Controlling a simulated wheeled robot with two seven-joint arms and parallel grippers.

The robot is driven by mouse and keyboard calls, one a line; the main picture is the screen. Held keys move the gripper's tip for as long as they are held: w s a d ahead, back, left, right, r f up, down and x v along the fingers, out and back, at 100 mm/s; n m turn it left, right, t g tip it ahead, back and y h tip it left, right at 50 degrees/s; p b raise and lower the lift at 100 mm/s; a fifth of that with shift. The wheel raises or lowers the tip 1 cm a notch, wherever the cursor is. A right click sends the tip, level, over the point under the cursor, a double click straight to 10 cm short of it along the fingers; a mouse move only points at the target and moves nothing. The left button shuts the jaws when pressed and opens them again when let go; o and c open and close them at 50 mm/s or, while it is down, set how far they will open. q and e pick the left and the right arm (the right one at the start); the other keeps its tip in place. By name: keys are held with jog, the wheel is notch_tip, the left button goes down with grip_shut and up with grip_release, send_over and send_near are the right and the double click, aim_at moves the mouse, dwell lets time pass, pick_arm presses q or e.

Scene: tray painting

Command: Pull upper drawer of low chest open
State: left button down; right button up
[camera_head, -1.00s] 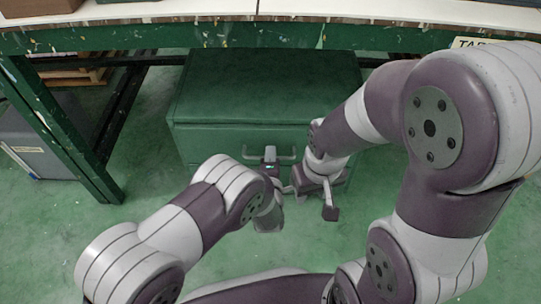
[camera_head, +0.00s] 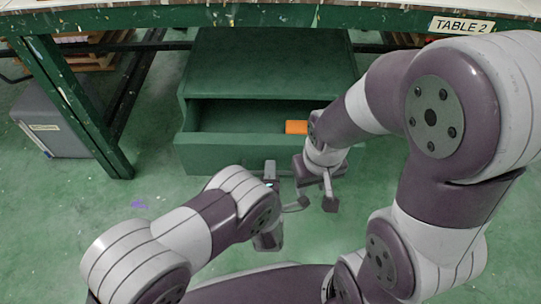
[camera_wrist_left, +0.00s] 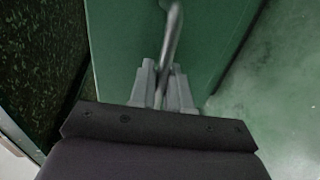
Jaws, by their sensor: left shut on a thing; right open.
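The low green chest (camera_head: 275,58) stands under the table, and its upper drawer (camera_head: 230,150) is pulled out toward me, so its inside shows. An orange block (camera_head: 296,127) lies inside at the right. My left gripper (camera_head: 270,172) is at the drawer front. In the left wrist view, its fingers (camera_wrist_left: 162,85) are shut on the drawer's grey bar handle (camera_wrist_left: 173,30). The handle is mostly hidden in the head view. My right gripper (camera_head: 318,202) is open and empty, in front of the drawer's right part. The lower part of the chest is hidden behind the drawer front.
The table's green edge (camera_head: 270,16) with a "TABLE 2" label (camera_head: 462,26) runs above the chest. A green table leg (camera_head: 75,105) and a grey box (camera_head: 50,125) stand at the left. The green floor (camera_head: 90,215) is clear at the front left.

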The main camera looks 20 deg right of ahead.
pick_arm(q)
jog(key=shift+f+p+v, duration=0.25)
jog(key=shift+p+v, duration=0.05)
jog(key=shift+v, duration=0.8)
jog(key=shift+f+p+v, duration=0.2)
jog(key=shift+p+v, duration=0.1)
jog(key=shift+v, duration=0.8)
pick_arm(e)
jog(key=shift+r, duration=0.85)
pick_arm(q)
jog(key=shift+s, duration=0.1)
jog(key=c, duration=1.3)
grip_release()
